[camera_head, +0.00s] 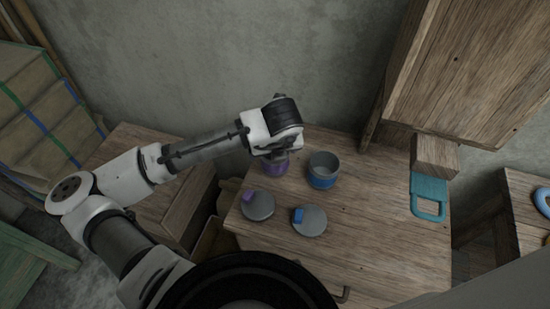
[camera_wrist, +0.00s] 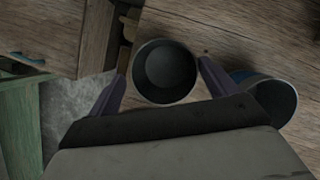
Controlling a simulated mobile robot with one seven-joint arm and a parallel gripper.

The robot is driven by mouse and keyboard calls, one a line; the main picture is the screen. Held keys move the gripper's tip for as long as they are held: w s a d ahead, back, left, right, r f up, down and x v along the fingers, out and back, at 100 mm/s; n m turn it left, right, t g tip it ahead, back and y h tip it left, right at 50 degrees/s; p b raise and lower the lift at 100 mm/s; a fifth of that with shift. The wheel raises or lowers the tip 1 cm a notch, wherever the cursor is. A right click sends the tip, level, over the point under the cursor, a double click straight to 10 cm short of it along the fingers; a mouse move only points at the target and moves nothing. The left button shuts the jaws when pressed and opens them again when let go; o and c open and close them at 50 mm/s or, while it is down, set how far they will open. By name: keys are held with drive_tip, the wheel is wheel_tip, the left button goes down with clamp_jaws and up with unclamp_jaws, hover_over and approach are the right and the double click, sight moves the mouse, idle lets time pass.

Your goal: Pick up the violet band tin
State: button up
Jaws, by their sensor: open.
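The violet band tin (camera_head: 275,165) stands on the wooden table, partly hidden under my gripper in the head view. In the wrist view the open-topped round tin (camera_wrist: 164,72) lies between my two fingers. My gripper (camera_wrist: 160,82) is open, with one finger on each side of the tin. The right finger is close to the rim; I cannot tell whether it touches. In the head view my gripper (camera_head: 277,153) is right over the tin, pointing down.
A blue band tin (camera_head: 322,170) stands just right of the violet one. Two grey lids, one with a violet knob (camera_head: 258,206) and one with a blue knob (camera_head: 309,221), lie in front. A teal handled object (camera_head: 428,195) lies at the right. The front right tabletop is clear.

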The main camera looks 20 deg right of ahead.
drive_tip(key=x, duration=0.2)
drive_tip(key=p+x, duration=0.1)
drive_tip(key=x, duration=0.2)
drive_tip(key=shift+s+d, duration=0.15)
drive_tip(key=shift+d, duration=0.05)
drive_tip(key=c, duration=1.1)
drive_tip(key=shift+o, duration=0.2)
drive_tip(key=shift+r, duration=0.1)
